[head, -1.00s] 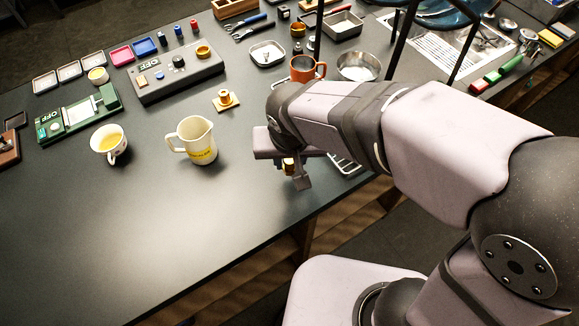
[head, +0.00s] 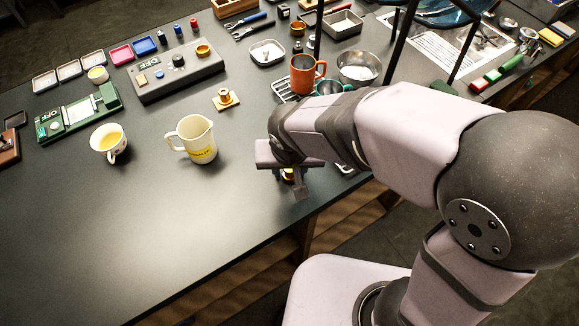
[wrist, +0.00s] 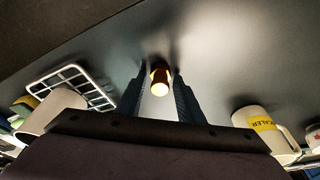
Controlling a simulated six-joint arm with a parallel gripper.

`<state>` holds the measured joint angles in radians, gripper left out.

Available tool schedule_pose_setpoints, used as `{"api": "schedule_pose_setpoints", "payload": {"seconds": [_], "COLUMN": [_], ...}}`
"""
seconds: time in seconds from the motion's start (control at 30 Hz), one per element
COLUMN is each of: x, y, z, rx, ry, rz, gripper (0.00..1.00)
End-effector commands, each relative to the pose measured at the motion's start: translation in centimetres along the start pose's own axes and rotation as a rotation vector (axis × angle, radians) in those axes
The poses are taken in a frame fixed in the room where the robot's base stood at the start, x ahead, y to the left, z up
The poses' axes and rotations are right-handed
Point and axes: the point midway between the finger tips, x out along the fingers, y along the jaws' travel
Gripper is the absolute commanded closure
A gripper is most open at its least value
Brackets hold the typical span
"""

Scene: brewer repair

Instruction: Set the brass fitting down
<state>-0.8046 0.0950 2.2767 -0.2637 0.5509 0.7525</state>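The brass fitting (wrist: 160,80) is between the two fingers of my gripper (wrist: 159,90) in the wrist view, at their tips. The fingers look shut on it, with the dark table surface close beyond it. In the head view my gripper (head: 294,184) points down near the table's front edge, right of the cream pitcher. I cannot tell whether the fitting touches the table.
The cream pitcher (head: 196,140) and a cup of yellow liquid (head: 109,141) stand to the left. A small brass part on a wooden base (head: 225,98) sits behind. A white wire rack (wrist: 75,82) and an orange mug (head: 305,76) are close by. The front left table is clear.

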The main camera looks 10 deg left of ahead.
Motion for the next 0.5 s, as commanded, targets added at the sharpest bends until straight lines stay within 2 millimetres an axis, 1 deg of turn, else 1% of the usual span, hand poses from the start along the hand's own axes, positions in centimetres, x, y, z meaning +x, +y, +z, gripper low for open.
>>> {"api": "schedule_pose_setpoints", "payload": {"seconds": [0.33, 0.5], "x": [-0.09, -0.76], "y": [0.01, -0.03], "z": [-0.01, -0.18], "rx": [0.000, 0.000], "ry": [-0.001, 0.002], "rz": [0.000, -0.001], "gripper": [0.56, 0.56]}}
